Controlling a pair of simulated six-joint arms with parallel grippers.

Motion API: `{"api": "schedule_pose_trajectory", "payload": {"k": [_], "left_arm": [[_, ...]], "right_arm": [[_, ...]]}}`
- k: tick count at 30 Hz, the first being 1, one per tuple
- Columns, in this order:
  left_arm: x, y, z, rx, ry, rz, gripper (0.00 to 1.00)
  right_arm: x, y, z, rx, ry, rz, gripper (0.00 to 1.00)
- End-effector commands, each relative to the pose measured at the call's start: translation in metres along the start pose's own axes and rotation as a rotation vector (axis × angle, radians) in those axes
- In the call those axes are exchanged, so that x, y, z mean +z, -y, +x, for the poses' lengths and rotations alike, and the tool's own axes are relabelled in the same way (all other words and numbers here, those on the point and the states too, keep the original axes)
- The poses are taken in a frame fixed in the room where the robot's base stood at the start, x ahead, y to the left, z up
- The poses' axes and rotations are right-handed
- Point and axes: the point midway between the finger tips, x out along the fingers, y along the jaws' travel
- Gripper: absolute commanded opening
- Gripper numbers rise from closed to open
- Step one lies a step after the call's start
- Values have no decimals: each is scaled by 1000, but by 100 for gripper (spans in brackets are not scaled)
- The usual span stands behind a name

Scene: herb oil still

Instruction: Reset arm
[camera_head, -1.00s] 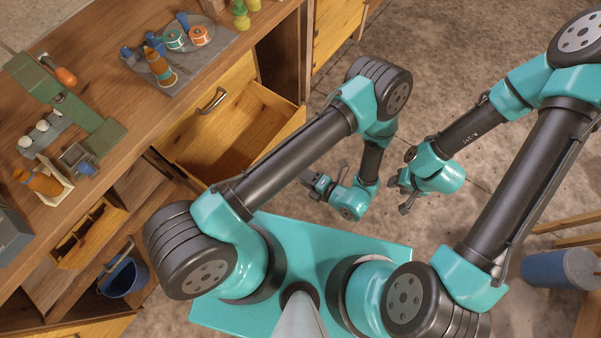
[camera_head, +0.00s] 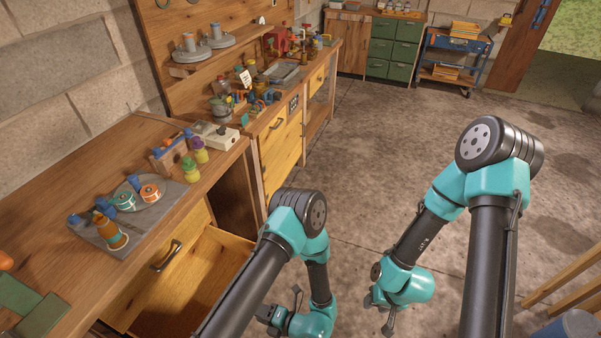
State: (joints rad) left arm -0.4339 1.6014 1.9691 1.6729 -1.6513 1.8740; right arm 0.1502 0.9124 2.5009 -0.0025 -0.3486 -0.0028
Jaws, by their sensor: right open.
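My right gripper (camera_head: 378,311) hangs above the bare concrete floor, right of centre. Its fingers are spread and nothing shows between them. My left gripper (camera_head: 283,308) is low in the picture, to the right of the open drawer (camera_head: 213,262). It is small and partly turned away, so its jaw opening is unclear. No object is visible in it. Both arms are bent, with their forearms pointing down, apart from the furniture.
A wooden workbench (camera_head: 40,235) on the left carries a grey tray (camera_head: 150,222) with bottles and tape rolls. A cluttered bench stands behind it. Green drawers (camera_head: 392,42) and a blue cart (camera_head: 455,60) are at the back. The middle floor (camera_head: 370,150) is clear.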

Motion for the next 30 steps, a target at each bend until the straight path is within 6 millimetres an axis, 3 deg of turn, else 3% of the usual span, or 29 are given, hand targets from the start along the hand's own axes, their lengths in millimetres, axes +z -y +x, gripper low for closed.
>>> {"api": "schedule_pose_trajectory", "payload": {"k": [9, 15, 30], "left_arm": [[0, 0, 36, 0, -4, 0, 38], [0, 0, 50, -1, -1, -1, 38], [0, 0, 53, 0, 1, 0, 38]], "right_arm": [[0, 0, 0, 0, 0, 0, 43], [0, 0, 0, 0, 0, 0, 43], [0, 0, 0, 0, 0, 0, 43]]}}
